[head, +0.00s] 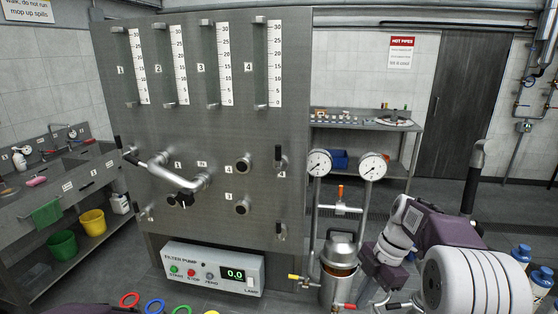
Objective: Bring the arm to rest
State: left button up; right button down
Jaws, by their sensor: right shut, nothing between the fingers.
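My right arm (430,222), purple and white, comes in at the lower right. My right gripper (382,285) points down at its end, close to the right side of the metal vessel in the picture. It is shut with nothing in it; its fingertips are hard to make out. I cannot tell whether it touches the vessel. A purple edge at the lower left belongs to my left arm, whose gripper is out of view.
The metal vessel (340,252) stands below two gauges (373,167). A grey panel (225,130) carries pipes and scales, with a filter pump box (212,268) below. A sink bench (60,180) is at left. Blue-capped bottles (541,281) stand at right.

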jog(key=s+a+f+m+h, duration=0.2)
jog(key=s+a+f+m, duration=0.25)
jog(key=s+a, duration=0.4)
pick_arm(q)
jog(key=shift+s+a, duration=0.15)
pick_arm(e)
jog(key=s+d+f+m+t, duration=0.1)
jog(key=s+f+m, duration=0.1)
jog(key=m, duration=0.6)
jog(key=s+d+f+m+t+h, duration=0.1)
jog(key=s+d+f+m, duration=0.1)
jog(key=m, duration=0.7)
jog(key=shift+s+f, duration=0.75)
jog(key=shift+f, duration=0.05)
jog(key=shift+d, duration=0.1)
